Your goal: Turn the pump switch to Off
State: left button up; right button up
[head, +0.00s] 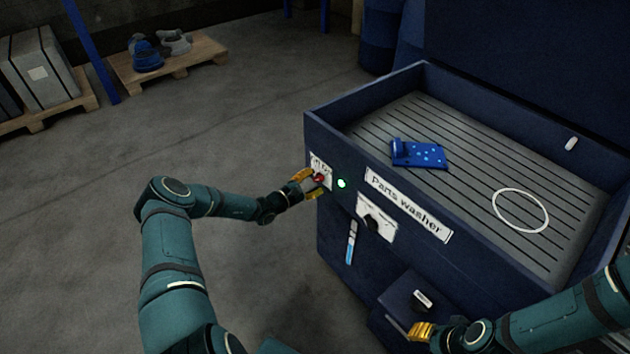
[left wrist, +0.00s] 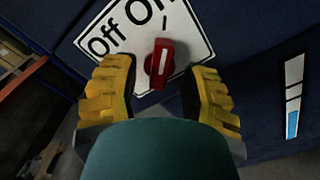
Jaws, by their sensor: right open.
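The pump switch is a red knob (head: 319,178) on a white Off/On plate (head: 324,166) at the left end of the parts washer's front. In the left wrist view the knob (left wrist: 158,62) points up the picture, toward the On side, with Off to its left. My left gripper (head: 308,181) is at the switch. Its yellow fingers (left wrist: 160,92) are open, one on each side of the knob, with small gaps visible. My right gripper (head: 421,332) is open, low in front of the washer, away from the switch.
A green lamp (head: 341,183) glows right of the switch. A black dial on a white plate (head: 376,221) and a blue-and-white gauge (head: 351,243) are farther right. A blue part (head: 419,153) lies on the slatted washer top.

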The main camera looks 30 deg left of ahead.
pick_arm(q)
jog(key=c, duration=0.6)
jog(key=shift+o, duration=0.3)
jog(key=n, duration=0.4)
jog(key=shift+b, duration=0.35)
jog(key=n, duration=0.5)
jog(key=shift+a+b, duration=0.15)
jog(key=shift+b, duration=0.25)
jog(key=n, duration=0.5)
jog(key=shift+b, duration=0.35)
jog(key=n, duration=0.4)
jog(key=shift+w+a, duration=0.1)
jog(key=o, duration=1.6)
